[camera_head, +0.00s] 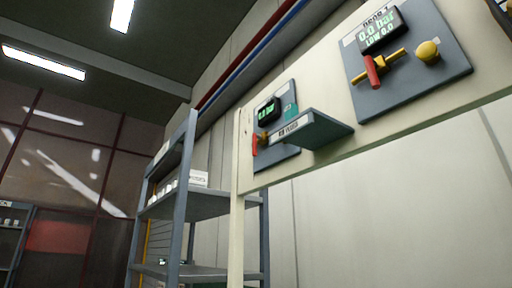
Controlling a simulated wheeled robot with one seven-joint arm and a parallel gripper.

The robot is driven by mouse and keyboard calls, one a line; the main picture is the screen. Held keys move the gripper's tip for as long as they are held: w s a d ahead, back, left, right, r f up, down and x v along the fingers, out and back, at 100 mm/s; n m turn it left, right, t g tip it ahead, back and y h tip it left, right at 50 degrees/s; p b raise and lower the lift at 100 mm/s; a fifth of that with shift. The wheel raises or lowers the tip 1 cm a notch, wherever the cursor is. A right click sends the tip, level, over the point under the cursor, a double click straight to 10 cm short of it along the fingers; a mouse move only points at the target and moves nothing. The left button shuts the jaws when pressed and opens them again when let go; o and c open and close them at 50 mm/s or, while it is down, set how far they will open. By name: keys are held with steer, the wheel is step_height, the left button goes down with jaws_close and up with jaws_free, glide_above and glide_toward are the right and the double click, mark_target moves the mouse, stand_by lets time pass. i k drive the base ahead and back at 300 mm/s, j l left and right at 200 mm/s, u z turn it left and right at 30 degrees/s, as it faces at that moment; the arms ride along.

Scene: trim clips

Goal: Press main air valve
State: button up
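Two grey valve panels are mounted on a cream board, seen from below in the head view. The nearer panel (438,76) at the upper right has a display (382,32) reading 0.0 bar and LOW 0.0. Below the display are a red valve handle (373,70) on a brass pipe and a yellow knob (428,51). The farther panel (289,99) has a small lit display (267,110) and a red handle (261,141). I cannot tell which valve is the main air valve. My gripper is not in view.
A grey ledge (318,129) with a label juts out in front of the farther panel and hides part of it. A cream post (237,230) supports the board. Metal shelving (205,205) with small items stands behind it at the left.

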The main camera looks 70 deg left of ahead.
mark_target(255, 137)
steer(key=i+j, duration=0.1)
steer(key=j, duration=0.35)
steer(key=i+j+u, duration=0.2)
steer(key=u, duration=2.05)
steer(key=i+j, duration=0.05)
